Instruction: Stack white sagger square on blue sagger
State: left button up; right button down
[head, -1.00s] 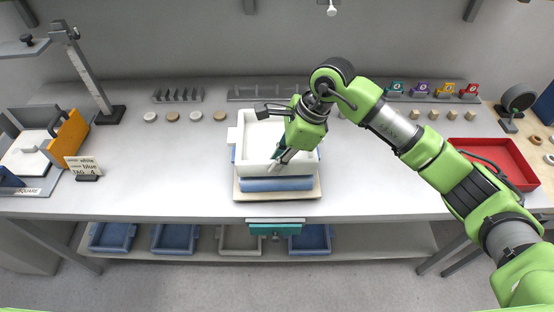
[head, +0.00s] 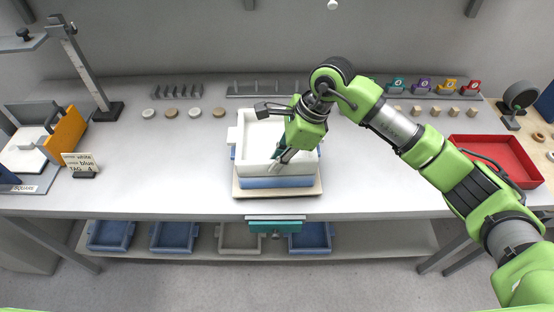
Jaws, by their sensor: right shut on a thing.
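The white sagger (head: 258,165) is an open square tray with small side lugs. It sits over the blue sagger (head: 276,182), whose front wall shows as a blue band below it. The blue sagger rests on a pale board (head: 296,193) at the table's front middle. My right gripper (head: 279,160) reaches down at the white sagger's right front part and is shut on it. The fingertips are partly hidden, and I cannot tell whether the two saggers touch all round. My left gripper is not in view.
A red tray (head: 496,160) is at the right. Several discs lie behind, and several saggers sit on the lower shelf (head: 345,243). The table left of the stack is clear.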

dwell(0.3)
jog(key=c, duration=2.1)
grip_release()
jog(key=shift+o, duration=0.4)
jog(key=shift+f, duration=0.1)
jog(key=shift+s+f, duration=0.1)
jog(key=v, duration=1.2)
jog(key=shift+a, duration=0.1)
